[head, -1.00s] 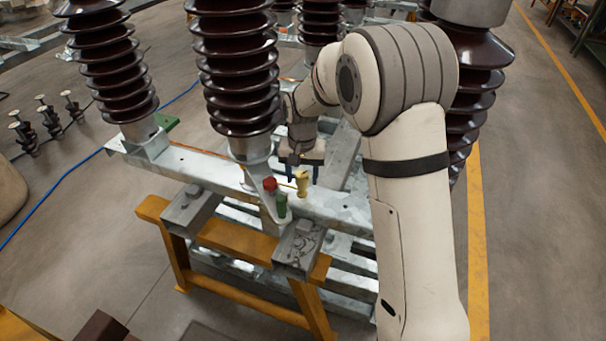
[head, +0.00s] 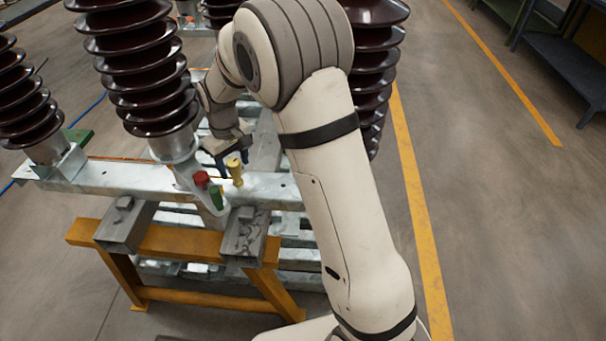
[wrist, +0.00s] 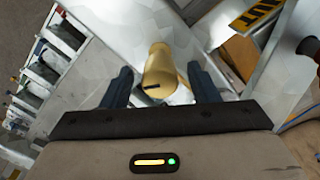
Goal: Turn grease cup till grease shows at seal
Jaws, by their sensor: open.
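The grease cup, a brass-yellow rounded piece, stands on the grey galvanised beam near the foot of an insulator in the head view (head: 235,172). In the wrist view the cup (wrist: 160,72) lies between my two dark blue fingers, with a dark slot-like mark on its side. My gripper (wrist: 160,80) is open around it, with a visible gap on the left; whether the right finger touches cannot be told. In the head view my gripper (head: 233,165) is low at the beam, fingers pointing down. The seal and any grease cannot be made out.
A red-capped piece (head: 201,179) and a green piece (head: 215,196) stand close left of the cup. Ribbed brown insulators (head: 140,70) rise behind and to the left. An orange trestle (head: 170,250) carries the beam (head: 110,175). Floor to the right is open.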

